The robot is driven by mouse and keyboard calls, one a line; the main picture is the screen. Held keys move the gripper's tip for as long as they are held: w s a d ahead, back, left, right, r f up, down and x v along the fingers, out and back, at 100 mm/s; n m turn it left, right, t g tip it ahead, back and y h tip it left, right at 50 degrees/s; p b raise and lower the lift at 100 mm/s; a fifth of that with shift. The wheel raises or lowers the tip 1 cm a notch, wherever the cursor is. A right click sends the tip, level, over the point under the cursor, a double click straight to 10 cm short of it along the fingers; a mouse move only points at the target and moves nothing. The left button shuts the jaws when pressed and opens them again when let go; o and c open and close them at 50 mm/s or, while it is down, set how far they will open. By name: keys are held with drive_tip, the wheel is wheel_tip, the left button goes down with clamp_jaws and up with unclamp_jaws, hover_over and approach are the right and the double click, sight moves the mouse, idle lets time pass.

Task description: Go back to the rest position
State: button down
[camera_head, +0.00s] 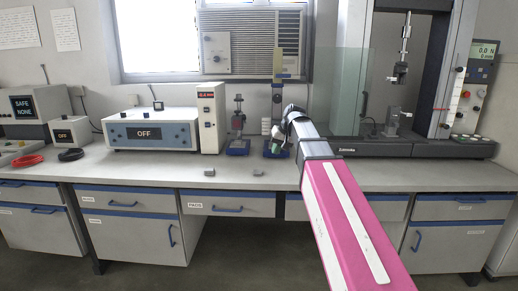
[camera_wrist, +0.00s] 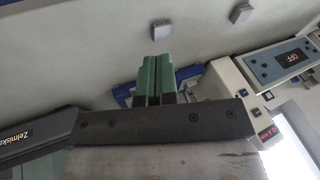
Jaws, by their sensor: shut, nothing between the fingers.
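My arm, magenta with white strips, reaches from the bottom right of the head view over the bench (camera_head: 130,171). My gripper (camera_head: 276,148) is at its far end, in front of a blue-based stand (camera_head: 277,98), and looks small and partly hidden by the wrist there. In the wrist view my gripper (camera_wrist: 156,72) shows two green fingers side by side, shut with nothing between them. The bench top lies beyond the fingertips. I cannot tell the exact height of the fingertips above it.
A testing machine (camera_head: 408,150) with a clear screen (camera_head: 345,90) stands right of my gripper. A smaller stand (camera_head: 238,147), a white tower unit (camera_head: 210,115) and a box reading OFF (camera_head: 150,133) stand left. Two small grey blocks (camera_head: 209,172) (camera_head: 258,173) lie near the front edge.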

drive_tip(key=s+d+f+g+h, duration=0.1)
drive_tip(key=s+d+f, duration=0.3)
drive_tip(key=s+f, duration=0.3)
drive_tip(key=s+d+f+m+g+h, duration=0.1)
drive_tip(key=s+d+f, duration=0.3)
drive_tip(key=f, duration=1.3)
drive_tip(key=s+d+f+h, duration=0.2)
drive_tip(key=s+d+f, duration=0.1)
drive_tip(key=s+f, duration=0.8)
drive_tip(key=shift+d+f+m+g, duration=0.4)
drive_tip(key=shift+f, duration=0.35)
